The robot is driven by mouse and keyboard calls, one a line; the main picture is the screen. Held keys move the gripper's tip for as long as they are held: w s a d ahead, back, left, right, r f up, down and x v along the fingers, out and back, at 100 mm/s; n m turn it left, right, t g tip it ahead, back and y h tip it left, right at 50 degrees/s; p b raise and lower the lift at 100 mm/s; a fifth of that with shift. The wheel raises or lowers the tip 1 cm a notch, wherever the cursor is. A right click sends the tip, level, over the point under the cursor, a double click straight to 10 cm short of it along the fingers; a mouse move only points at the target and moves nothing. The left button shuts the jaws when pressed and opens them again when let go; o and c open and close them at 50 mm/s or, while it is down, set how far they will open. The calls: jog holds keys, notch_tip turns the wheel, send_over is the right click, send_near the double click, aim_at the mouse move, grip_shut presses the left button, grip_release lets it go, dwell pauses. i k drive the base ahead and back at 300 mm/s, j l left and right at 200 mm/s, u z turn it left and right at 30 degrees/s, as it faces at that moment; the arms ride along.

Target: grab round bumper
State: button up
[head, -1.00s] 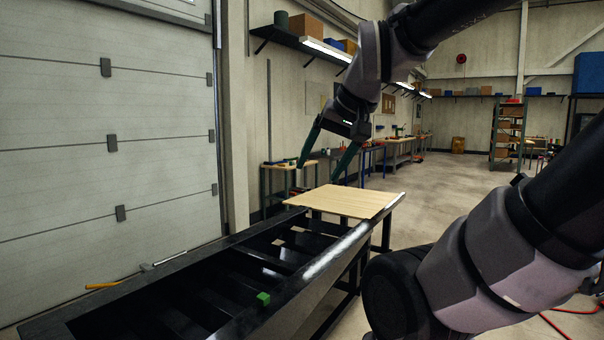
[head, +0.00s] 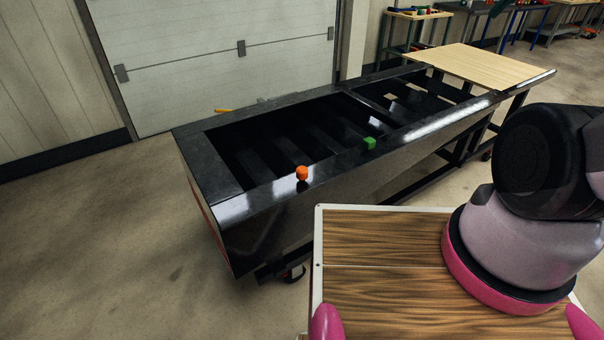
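An orange bumper (head: 302,173), small and roundish, sits on the near rail of the black trailer frame (head: 236,207), left of the middle of the picture. A green block-shaped bumper (head: 369,143) sits on the same rail, farther right and farther back. The orange one looks the rounder of the two. My gripper is out of view; only the lower part of my arm shows at the right, so I cannot tell the gripper's state.
The frame's middle is open between dark crossbars. A closed grey shutter door (head: 215,50) stands behind. Concrete floor (head: 130,240) is clear at the left. Workbenches stand at the far right.

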aim_at(302, 171)
jog(key=j+z, duration=0.1)
jog(key=j, duration=0.5)
jog(key=j+z, duration=0.1)
jog(key=j, duration=0.45)
jog(key=j+z, duration=0.15)
jog(key=j, duration=0.45)
jog(key=k+j+z, duration=0.1)
jog(key=j, duration=0.45)
jog(key=j+z, duration=0.1)
jog(key=j, duration=0.45)
jog(key=k+j+z, duration=0.1)
jog(key=j, duration=0.45)
jog(key=k, duration=0.05)
